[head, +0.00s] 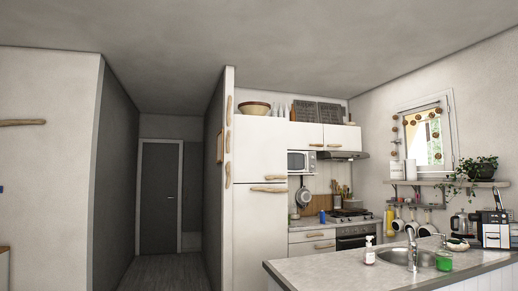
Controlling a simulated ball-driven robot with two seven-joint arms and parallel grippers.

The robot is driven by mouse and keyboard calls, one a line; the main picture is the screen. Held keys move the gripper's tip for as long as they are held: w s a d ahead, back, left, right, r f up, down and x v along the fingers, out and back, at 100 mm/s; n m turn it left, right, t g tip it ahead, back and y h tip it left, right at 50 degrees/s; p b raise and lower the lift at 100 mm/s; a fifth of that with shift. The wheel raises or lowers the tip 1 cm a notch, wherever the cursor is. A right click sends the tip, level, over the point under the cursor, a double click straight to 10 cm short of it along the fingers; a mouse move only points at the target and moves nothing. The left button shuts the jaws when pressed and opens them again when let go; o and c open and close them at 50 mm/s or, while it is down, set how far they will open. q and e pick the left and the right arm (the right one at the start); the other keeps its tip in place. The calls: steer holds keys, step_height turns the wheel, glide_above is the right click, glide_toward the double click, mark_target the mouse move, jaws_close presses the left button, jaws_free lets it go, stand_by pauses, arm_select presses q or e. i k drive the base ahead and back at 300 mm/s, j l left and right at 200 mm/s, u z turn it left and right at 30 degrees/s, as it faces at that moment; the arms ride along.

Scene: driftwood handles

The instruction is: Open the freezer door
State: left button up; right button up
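A tall white fridge-freezer cabinet (259,220) stands at the middle of the head view, to the right of a narrow wall end. It has a smaller upper door (258,148) and a larger lower door (258,235), both shut. A driftwood handle (275,178) lies across the bottom of the upper door. Another driftwood handle (268,189) lies across the top of the lower door. I cannot tell which door is the freezer's. Neither of my grippers is in view.
A counter (340,266) with a sink (405,257), soap bottle (369,250) and green jar (444,261) juts in at lower right, in front of the stove (357,236). A hallway with a grey door (160,197) opens left of the cabinet. Its visible floor is clear.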

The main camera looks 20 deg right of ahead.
mark_target(260, 144)
steer(key=i+z, duration=0.1)
steer(key=z, duration=0.2)
steer(key=i+j, duration=0.1)
steer(key=i, duration=2.2)
steer(key=i+j, duration=0.1)
steer(key=i, duration=2.25)
steer(key=i+z, duration=0.8)
steer(key=i, duration=0.2)
steer(key=i+j+z, duration=0.4)
steer(key=i+l+z, duration=0.2)
steer(key=i+z, duration=0.2)
steer(key=i+l+z, duration=0.15)
steer(key=i+z, duration=0.85)
steer(key=z, duration=0.15)
steer(key=i+z, duration=0.1)
steer(key=i, duration=2.1)
steer(key=i+u, duration=0.25)
steer(key=u, duration=0.15)
steer(key=i+l+u, duration=0.1)
steer(key=i+u, duration=0.15)
steer(key=u, duration=0.15)
steer(key=i+l+u, duration=0.15)
steer(key=u, duration=0.25)
steer(key=i+l+u, duration=0.35)
steer(key=j+u, duration=0.1)
steer(key=u, duration=2.8)
steer(key=j, duration=0.1)
